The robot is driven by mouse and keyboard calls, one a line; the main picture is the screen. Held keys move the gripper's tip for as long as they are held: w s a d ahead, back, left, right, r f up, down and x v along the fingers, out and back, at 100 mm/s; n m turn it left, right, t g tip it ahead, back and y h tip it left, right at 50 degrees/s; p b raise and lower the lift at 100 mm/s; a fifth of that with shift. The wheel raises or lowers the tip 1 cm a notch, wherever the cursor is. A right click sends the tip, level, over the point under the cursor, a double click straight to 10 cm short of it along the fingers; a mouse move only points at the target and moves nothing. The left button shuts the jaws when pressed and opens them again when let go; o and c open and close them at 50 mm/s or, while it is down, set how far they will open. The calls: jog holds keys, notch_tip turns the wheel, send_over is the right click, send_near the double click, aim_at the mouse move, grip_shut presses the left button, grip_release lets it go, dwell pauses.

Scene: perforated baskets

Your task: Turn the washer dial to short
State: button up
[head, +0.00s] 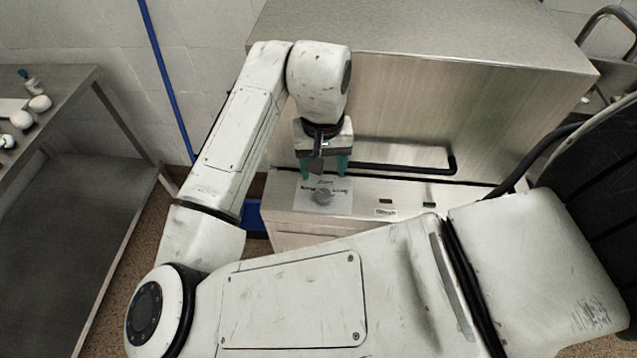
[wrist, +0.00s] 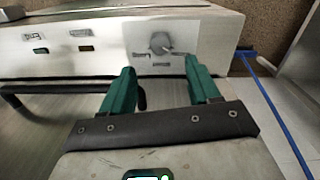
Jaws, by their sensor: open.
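The washer (head: 400,90) is a steel box with a lower front panel. Its grey round dial (head: 322,195) sits on a pale label plate at the left of that panel. The dial also shows in the wrist view (wrist: 160,42), with a small pointer toward the lower right. The label words are too blurred to read surely. My gripper (head: 324,172) is open and empty, with teal fingers just above and behind the dial in the head view. In the wrist view my fingers (wrist: 165,85) point toward the dial and stand apart from it.
A black bar handle (head: 400,168) runs across the washer behind the panel. Small dark indicators (head: 385,201) sit right of the dial. A steel table (head: 80,170) with white items stands at the left. A blue pole (head: 168,80) leans by the wall.

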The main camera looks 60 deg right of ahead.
aim_at(323, 194)
notch_tip(323, 194, down, 9)
jog(key=shift+d, duration=0.1)
dwell(0.4)
jog(key=c, duration=1)
